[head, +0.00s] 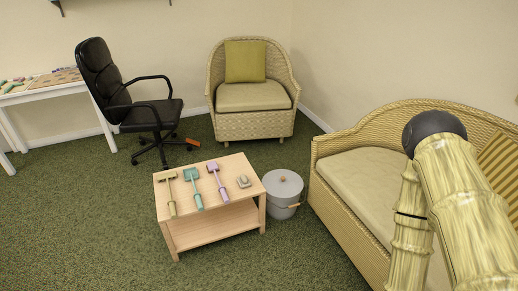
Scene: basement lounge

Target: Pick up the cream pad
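A small cream-grey object (243,181), which may be the cream pad, lies near the right edge of the low wooden table (208,229). It is too small in the head view to make out its exact shape. My arm, bamboo-patterned with a dark round joint, rises at the right of the view in front of the wicker sofa. My gripper is out of view, and I cannot see whether it holds anything.
Several brush-like tools (192,188) lie left of the small object. A grey lidded bucket (283,190) stands right of the table, close to the wicker sofa (345,185). A wicker armchair (251,97) and black office chair (150,115) stand behind. The front-left carpet is clear.

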